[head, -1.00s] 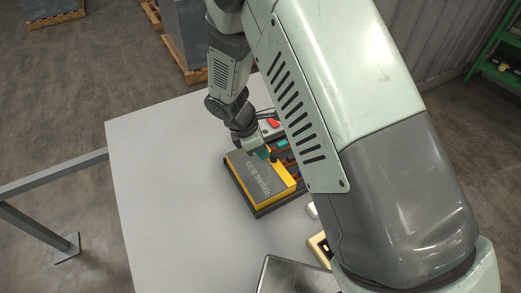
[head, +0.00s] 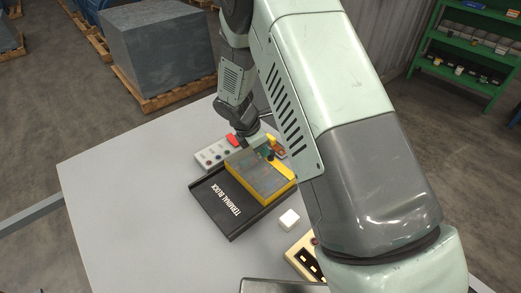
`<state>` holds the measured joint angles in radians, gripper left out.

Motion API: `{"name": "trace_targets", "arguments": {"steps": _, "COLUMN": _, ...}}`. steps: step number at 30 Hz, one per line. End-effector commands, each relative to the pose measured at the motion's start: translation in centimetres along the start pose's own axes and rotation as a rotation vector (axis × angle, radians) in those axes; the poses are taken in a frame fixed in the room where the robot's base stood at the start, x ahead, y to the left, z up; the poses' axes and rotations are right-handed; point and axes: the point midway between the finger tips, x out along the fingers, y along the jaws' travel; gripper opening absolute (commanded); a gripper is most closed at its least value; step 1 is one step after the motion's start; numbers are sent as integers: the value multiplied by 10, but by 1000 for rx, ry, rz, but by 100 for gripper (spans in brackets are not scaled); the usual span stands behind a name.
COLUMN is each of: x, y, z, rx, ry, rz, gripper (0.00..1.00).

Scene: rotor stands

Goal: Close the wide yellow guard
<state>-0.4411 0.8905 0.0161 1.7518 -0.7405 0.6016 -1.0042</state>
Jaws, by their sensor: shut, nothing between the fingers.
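The wide yellow guard (head: 268,194) has yellow edges and a grey, window-like top. It sits over the upper-right part of a black base (head: 216,211) marked TERMINAL BLOCK. The lettered lower-left part of the base is bare. My gripper (head: 267,152) reaches down at the guard's far side, near its upper-right edge, by a small dark green piece. It is shut and holds nothing. The fingertips are small and partly hidden, so I cannot tell whether they touch the guard. My arm hides what lies right of the guard.
A light control box (head: 212,154) with a red part stands behind the base. A white block (head: 289,219) lies in front, with a cream box (head: 303,262) near the front right. A metal tray (head: 262,286) is at the front edge. The table's left side (head: 130,210) is clear.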

Motion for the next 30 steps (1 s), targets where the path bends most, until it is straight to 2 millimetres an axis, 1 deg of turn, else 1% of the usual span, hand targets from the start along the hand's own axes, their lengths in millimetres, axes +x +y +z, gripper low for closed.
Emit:
{"name": "trace_targets", "arguments": {"steps": 2, "x": 1, "y": -1, "z": -2, "rx": -1, "ry": 0, "rz": -3, "gripper": 0}}
{"name": "trace_targets", "arguments": {"steps": 5, "x": -2, "y": -1, "z": -9, "rx": -3, "ry": 1, "rz": -2, "gripper": 0}}
{"name": "trace_targets", "arguments": {"steps": 8, "x": -9, "y": 0, "z": -24, "rx": -5, "ry": 1, "rz": 0, "gripper": 0}}
{"name": "trace_targets", "arguments": {"steps": 10, "x": -15, "y": 0, "z": -38, "rx": -6, "ry": 1, "rz": 1, "gripper": 0}}
{"name": "trace_targets", "arguments": {"steps": 11, "x": -20, "y": 1, "z": -41, "rx": -3, "ry": 0, "rz": 3, "gripper": 0}}
{"name": "trace_targets", "arguments": {"steps": 12, "x": -32, "y": 1, "z": -37, "rx": 1, "ry": 0, "rz": 5, "gripper": 0}}
{"name": "trace_targets", "arguments": {"steps": 15, "x": -56, "y": 1, "z": -37, "rx": 1, "ry": 1, "rz": 5, "gripper": 0}}
{"name": "trace_targets", "arguments": {"steps": 18, "x": -77, "y": 1, "z": -37, "rx": 1, "ry": 0, "rz": 4, "gripper": 0}}
{"name": "trace_targets", "arguments": {"steps": 21, "x": -94, "y": 0, "z": -37, "rx": 1, "ry": 1, "rz": 3, "gripper": 0}}
{"name": "trace_targets", "arguments": {"steps": 25, "x": -108, "y": 1, "z": -37, "rx": 0, "ry": 0, "rz": 2, "gripper": 0}}
{"name": "trace_targets", "arguments": {"steps": 30, "x": -115, "y": 0, "z": -37, "rx": 1, "ry": 0, "rz": 0, "gripper": 0}}
